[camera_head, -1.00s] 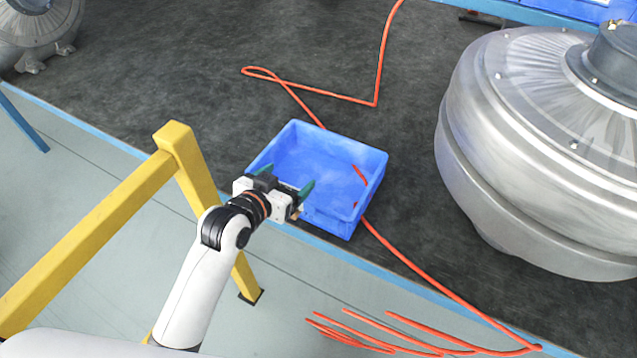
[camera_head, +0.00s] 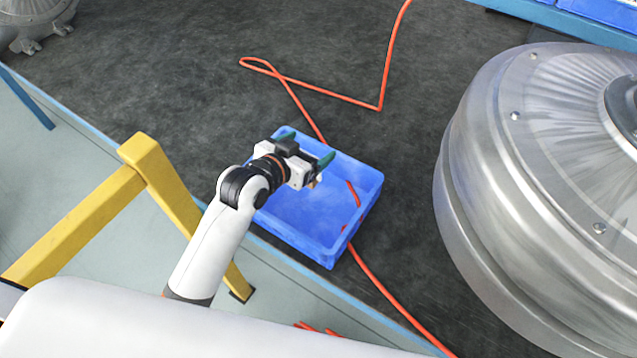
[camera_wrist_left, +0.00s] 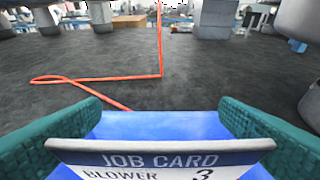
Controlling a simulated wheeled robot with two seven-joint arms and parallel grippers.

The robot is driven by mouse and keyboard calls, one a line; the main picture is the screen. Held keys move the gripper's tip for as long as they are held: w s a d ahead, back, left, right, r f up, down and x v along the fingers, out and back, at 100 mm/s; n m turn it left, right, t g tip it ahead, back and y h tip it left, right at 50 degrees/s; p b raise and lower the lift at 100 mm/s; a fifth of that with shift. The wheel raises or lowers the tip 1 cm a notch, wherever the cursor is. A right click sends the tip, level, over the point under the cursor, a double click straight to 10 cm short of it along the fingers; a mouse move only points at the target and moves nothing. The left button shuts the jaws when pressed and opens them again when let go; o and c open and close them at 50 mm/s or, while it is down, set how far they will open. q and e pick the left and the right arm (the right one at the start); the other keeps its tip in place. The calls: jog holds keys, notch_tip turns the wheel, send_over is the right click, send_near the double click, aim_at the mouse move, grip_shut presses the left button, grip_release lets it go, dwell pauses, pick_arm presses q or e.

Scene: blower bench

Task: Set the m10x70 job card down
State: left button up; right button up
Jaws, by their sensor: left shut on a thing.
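My left gripper (camera_head: 305,149) is over the blue bin (camera_head: 297,235). Its two green fingers also show in the left wrist view, with the job card (camera_wrist_left: 160,160) held between them. The card is a pale plate with a white face that reads "JOB CARD", "BLOWER" and "3"; its lower part is cut off by the frame, so no m10x70 marking shows. In the head view the card is hidden by the gripper. The blue bin shows behind and below the card in the wrist view. My right gripper is not in view.
A large silver blower housing (camera_head: 480,190) stands at the right. A yellow frame (camera_head: 80,218) stands at the left. The bench top behind the bin is mostly clear.

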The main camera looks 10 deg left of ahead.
pick_arm(q)
notch_tip(320, 180, down, 9)
jog(key=shift+w, duration=0.1)
jog(key=shift+f, duration=0.4)
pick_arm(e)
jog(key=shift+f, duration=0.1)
pick_arm(q)
jog(key=shift+f, duration=0.1)
jog(key=o, duration=1.1)
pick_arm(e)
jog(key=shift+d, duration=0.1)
